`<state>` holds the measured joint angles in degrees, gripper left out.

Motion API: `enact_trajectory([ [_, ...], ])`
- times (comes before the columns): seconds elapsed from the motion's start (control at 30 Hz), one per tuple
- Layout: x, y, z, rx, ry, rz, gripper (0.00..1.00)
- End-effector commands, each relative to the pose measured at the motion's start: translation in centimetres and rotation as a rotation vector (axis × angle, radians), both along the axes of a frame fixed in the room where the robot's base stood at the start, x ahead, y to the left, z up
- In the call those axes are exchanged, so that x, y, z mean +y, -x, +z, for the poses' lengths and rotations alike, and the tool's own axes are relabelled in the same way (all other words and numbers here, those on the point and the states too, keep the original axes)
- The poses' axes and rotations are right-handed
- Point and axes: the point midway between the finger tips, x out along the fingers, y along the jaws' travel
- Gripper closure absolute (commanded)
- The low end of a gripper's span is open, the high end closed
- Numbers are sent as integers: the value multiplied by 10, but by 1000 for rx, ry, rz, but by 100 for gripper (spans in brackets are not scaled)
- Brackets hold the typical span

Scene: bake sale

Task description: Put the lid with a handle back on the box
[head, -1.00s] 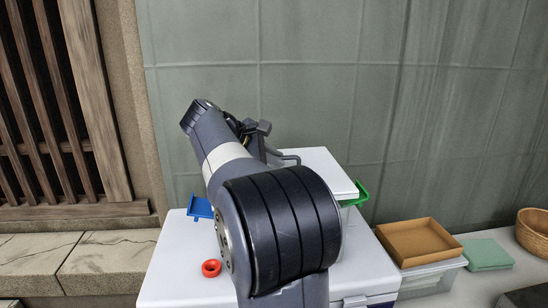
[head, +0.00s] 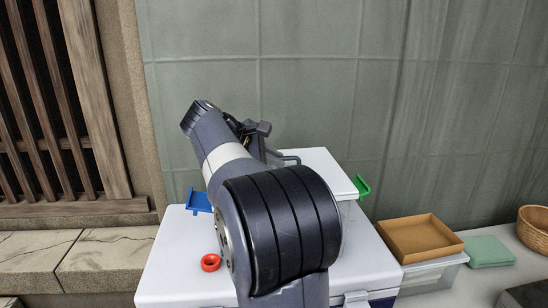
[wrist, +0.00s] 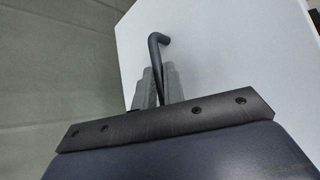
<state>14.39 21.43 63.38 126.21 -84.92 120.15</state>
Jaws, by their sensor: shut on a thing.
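The lid (head: 325,170) is a flat white slab with a grey handle (head: 291,158), partly hidden behind my arm in the head view. The wrist view shows the dark bent handle (wrist: 158,50) between the grey fingers of my gripper (wrist: 154,85), which is shut on it, and the lid's white face (wrist: 235,60) beyond. A pale box (head: 347,212) shows just below the lid's right front corner. A blue latch (head: 199,201) is on the left and a green latch (head: 362,187) on the right. Whether the lid touches the box is hidden.
A large white chest (head: 180,260) stands beneath, with a red ring (head: 210,262) lying on top. A grey-green wall is close behind.

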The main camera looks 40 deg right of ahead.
Motion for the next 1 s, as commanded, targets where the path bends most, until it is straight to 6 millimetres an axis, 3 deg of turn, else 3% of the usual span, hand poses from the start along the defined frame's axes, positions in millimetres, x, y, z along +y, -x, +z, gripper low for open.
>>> enact_trajectory([
  [0.8,0,0,-21,-1,1,0,100],
  [0.83,0,0,-20,-1,1,0,88],
  [1.0,0,0,-20,-1,1,0,74],
])
